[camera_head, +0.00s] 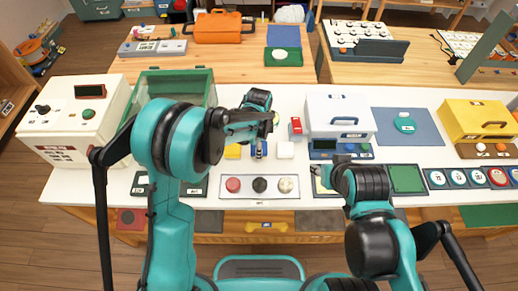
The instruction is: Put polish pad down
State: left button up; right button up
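A light tray (260,202) at the front middle of the white table holds three round pads in a row: a red one (233,185), a black one (260,185) and a whitish mottled one (287,185). I cannot tell which of them, if any, is the polish pad. My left gripper (268,122) is above the table behind the tray, over a row of small square pieces; its fingers are too small to read. My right gripper (326,180) is low at the tray's right, beside a small yellowish-green piece; its fingers are mostly hidden by my arm.
A white box (340,114) stands at the right, a green glass-sided case (172,86) at the left. A blue mat (425,127) has free room.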

pick_arm(q)
jog(key=shift+f, duration=0.3)
jog(key=o, duration=1.2)
jog(key=shift+r, duration=0.1)
jog(key=shift+r, duration=0.35)
notch_tip(320, 180, up, 12)
jog(key=p, duration=0.3)
jog(key=shift+s+f+p, duration=0.15)
jog(key=shift+f+p, duration=0.1)
jog(key=shift+p, duration=0.05)
